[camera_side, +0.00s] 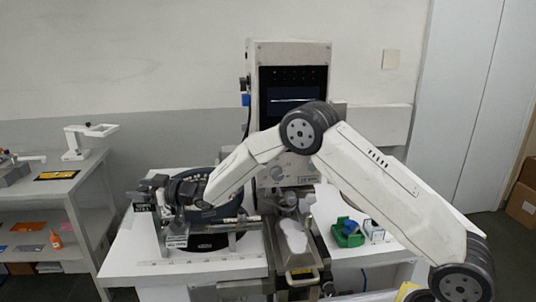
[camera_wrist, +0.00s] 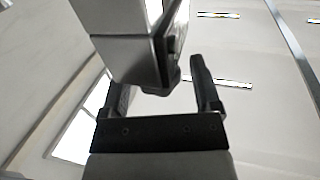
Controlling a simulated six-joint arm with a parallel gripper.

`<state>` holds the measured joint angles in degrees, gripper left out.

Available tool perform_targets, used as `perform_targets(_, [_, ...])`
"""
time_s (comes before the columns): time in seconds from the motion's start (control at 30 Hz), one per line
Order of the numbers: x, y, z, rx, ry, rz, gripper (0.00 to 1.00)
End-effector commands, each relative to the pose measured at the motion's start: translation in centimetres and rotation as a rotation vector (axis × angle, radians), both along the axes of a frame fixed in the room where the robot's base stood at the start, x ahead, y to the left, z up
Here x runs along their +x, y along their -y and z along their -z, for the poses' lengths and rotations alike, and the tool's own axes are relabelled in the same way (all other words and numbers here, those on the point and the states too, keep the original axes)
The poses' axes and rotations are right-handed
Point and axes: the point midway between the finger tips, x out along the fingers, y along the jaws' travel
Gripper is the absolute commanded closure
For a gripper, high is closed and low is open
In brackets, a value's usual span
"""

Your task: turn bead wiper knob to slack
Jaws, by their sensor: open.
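My gripper (camera_side: 152,192) is at the left end of the machine's bench in the side view, close to a small grey upright fitting (camera_side: 146,222). In the wrist view my gripper (camera_wrist: 165,78) is open, with its right finger in full view and its left finger partly hidden. A pale block-shaped part (camera_wrist: 125,60) comes down from the top, and its dark lower end (camera_wrist: 160,86) lies between the fingers. I cannot tell whether either finger touches it. I cannot make out the bead wiper knob for certain or read its setting.
The tall machine (camera_side: 290,62) with a dark screen stands behind my arm. A dark round base (camera_side: 206,243) and a rail are beside the gripper. A green tray (camera_side: 347,236) with a blue item is to the right. A shelf (camera_side: 50,188) stands at left, across a gap.

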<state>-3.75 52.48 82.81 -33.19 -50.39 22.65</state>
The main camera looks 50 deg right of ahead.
Motion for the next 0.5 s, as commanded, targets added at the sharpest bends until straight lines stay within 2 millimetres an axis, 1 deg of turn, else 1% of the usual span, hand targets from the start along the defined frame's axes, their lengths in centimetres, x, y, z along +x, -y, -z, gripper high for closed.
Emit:
perform_targets(0.27, [-0.9,0.6,-0.1,0.000,0.000,0.001,0.20])
perform_targets(0.5, [-2.8,1.6,-0.1,0.000,0.000,0.001,0.20])
